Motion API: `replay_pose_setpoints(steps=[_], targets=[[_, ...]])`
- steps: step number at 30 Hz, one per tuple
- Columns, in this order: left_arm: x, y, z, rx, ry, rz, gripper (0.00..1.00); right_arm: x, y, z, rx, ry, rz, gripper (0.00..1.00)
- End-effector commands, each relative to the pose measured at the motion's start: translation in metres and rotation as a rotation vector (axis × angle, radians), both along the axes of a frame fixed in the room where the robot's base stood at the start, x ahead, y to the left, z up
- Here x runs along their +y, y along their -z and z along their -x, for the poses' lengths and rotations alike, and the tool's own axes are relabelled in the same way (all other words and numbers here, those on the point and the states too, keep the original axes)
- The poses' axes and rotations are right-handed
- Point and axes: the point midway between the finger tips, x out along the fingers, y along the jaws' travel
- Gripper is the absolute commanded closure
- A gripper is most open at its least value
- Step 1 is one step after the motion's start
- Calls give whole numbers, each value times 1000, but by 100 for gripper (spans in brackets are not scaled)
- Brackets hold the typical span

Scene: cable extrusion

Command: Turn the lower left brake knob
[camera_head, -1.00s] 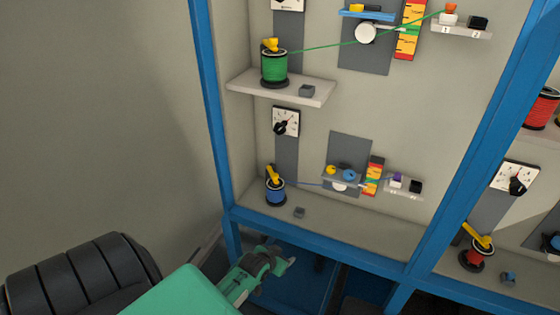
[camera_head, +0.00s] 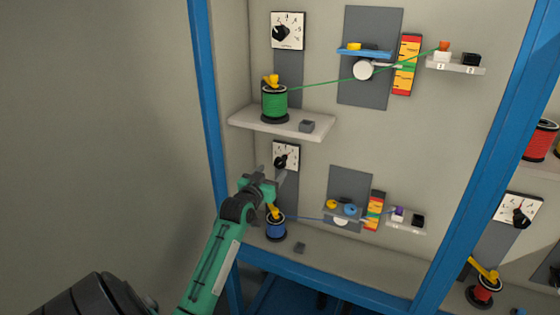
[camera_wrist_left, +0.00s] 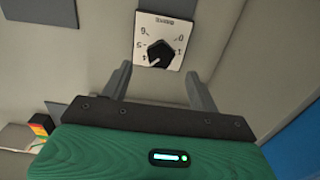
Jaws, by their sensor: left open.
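The lower left brake knob (camera_head: 281,161) is a black pointer knob on a white numbered dial plate (camera_head: 293,149), on the back panel above the blue spool (camera_head: 276,227). My left gripper (camera_head: 271,174) is just in front of and below the dial, partly covering the grey strip under it. In the left wrist view the knob (camera_wrist_left: 160,53) lies ahead, between and a little beyond the two fingertips (camera_wrist_left: 156,72). The fingers are apart and empty, and I see no contact with the knob. My right gripper is not in view.
A shelf (camera_head: 248,119) with a green spool (camera_head: 274,102) sits above the dial. A yellow lever (camera_head: 272,211) tops the blue spool below my gripper. A blue frame post (camera_head: 208,110) stands at the left. Small rollers and a colored scale (camera_head: 375,209) are to the right.

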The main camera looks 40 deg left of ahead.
Motion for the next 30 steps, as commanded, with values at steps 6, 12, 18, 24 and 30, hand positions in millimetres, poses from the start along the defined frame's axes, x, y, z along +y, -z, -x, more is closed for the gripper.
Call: replay_pose_setpoints(steps=[6, 12, 18, 24, 30], targets=[[12, -2, -37, 1, 0, 1, 39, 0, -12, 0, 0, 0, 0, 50], [19, 0, -60, 1, 0, 0, 39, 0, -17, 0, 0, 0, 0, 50], [22, 1, -69, 2, 0, 1, 39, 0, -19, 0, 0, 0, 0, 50], [22, 1, -70, 1, 0, 0, 39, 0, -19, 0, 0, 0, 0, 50], [22, 1, -70, 1, 0, 0, 63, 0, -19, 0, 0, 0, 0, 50]])
